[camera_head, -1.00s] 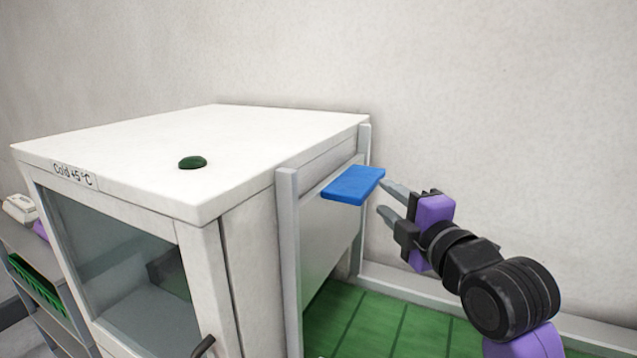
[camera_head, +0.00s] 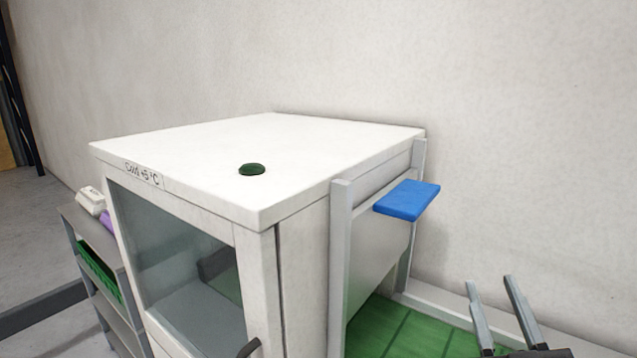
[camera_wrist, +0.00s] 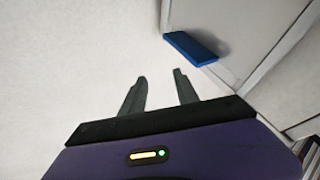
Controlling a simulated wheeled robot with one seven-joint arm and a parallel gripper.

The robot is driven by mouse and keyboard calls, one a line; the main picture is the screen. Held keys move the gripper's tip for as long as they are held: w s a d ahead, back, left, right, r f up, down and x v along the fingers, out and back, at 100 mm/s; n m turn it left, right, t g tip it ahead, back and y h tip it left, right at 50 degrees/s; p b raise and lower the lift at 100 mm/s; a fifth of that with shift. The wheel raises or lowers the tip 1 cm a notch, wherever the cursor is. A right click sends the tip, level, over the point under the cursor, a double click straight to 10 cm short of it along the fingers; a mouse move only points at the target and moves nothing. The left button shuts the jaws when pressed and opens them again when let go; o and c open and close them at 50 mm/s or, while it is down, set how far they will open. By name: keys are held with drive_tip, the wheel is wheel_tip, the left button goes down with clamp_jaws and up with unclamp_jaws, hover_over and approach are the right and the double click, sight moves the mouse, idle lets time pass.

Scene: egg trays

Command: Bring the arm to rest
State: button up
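My gripper (camera_head: 492,292) is at the lower right of the head view, its two grey fingers pointing up and apart. It also shows in the wrist view (camera_wrist: 160,88), open, with nothing between the fingers. A blue flat block (camera_head: 407,200) juts from the side of the white cabinet, above and to the left of my gripper and apart from it. The block also shows in the wrist view (camera_wrist: 192,48), up and to the right of the fingers. Most of my arm is out of the head view.
The white cold cabinet (camera_head: 290,150) has a glass front door and a dark green dome (camera_head: 252,169) on top. A green surface (camera_head: 395,330) lies beside it at lower right. A grey shelf rack (camera_head: 95,235) with a green tray stands at left. A bare wall is behind.

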drive_tip(key=s+a+f+m+g, duration=0.1)
drive_tip(key=s+f+g, duration=0.1)
drive_tip(key=s+f, duration=0.5)
drive_tip(key=s+a+f+m+g+y, duration=0.1)
drive_tip(key=s+f+g, duration=0.2)
drive_tip(key=s+f, duration=0.4)
drive_tip(key=s+a+f+g+y, duration=0.1)
drive_tip(key=s+f, duration=0.7)
drive_tip(key=s, duration=1.3)
drive_tip(key=shift+a+m+g, duration=0.4)
drive_tip(key=shift+a+g, duration=0.15)
drive_tip(key=shift+g, duration=0.15)
